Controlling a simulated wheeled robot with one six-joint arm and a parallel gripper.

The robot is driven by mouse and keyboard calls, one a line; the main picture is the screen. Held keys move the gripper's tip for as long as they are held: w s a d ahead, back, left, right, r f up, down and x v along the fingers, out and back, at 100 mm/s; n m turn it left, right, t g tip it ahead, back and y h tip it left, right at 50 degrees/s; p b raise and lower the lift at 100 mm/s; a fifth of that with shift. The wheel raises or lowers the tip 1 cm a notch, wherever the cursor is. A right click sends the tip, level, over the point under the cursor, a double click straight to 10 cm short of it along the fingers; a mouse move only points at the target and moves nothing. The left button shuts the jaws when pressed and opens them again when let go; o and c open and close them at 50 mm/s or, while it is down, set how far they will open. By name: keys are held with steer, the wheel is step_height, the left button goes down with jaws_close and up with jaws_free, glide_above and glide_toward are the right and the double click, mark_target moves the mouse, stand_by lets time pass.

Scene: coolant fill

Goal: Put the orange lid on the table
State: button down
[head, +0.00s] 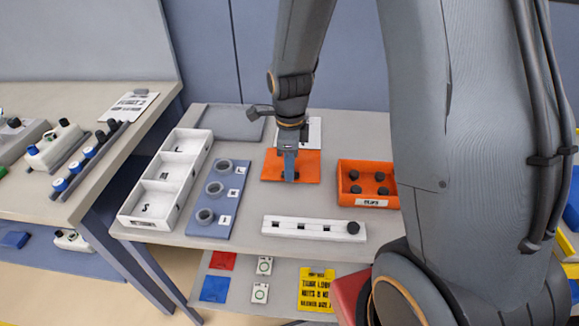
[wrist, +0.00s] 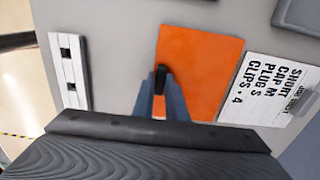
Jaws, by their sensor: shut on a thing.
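The orange lid (head: 272,166) is a flat square plate with a dark knob, at the middle of the grey table (head: 243,240) in the head view. It also shows in the wrist view (wrist: 208,62), where its dark knob (wrist: 161,79) is between my fingers. My gripper (head: 290,176) points down and is shut on the knob of the lid. The lid looks level and at or close to the tabletop; I cannot tell whether it touches. An open orange box (head: 368,202) with several black pieces inside stands to its right. My fingers hide part of the lid.
A white three-part tray (head: 152,209) and a blue holder with grey rings (head: 216,190) stand left. A white slotted bar (head: 313,229) lies in front. A job sheet (head: 312,134) and a grey plate (head: 230,122) lie behind. Bare tabletop shows between the lid and the bar.

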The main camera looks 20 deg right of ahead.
steer(key=shift+f, duration=0.1)
steer(key=c, duration=1.8)
jaws_free()
steer(key=shift+o, duration=0.2)
step_height(320, 180, up, 12)
steer(key=b, duration=0.2)
steer(key=s+d+f+n, duration=0.1)
steer(key=s+n, duration=0.4)
steer(key=n, duration=0.6)
steer(key=s+d+f+n+t, duration=0.1)
steer(key=s+f+n, duration=0.2)
steer(key=s+n, duration=0.3)
steer(key=n, duration=0.5)
steer(key=shift+f+n, duration=0.15)
steer(key=shift+n, duration=0.15)
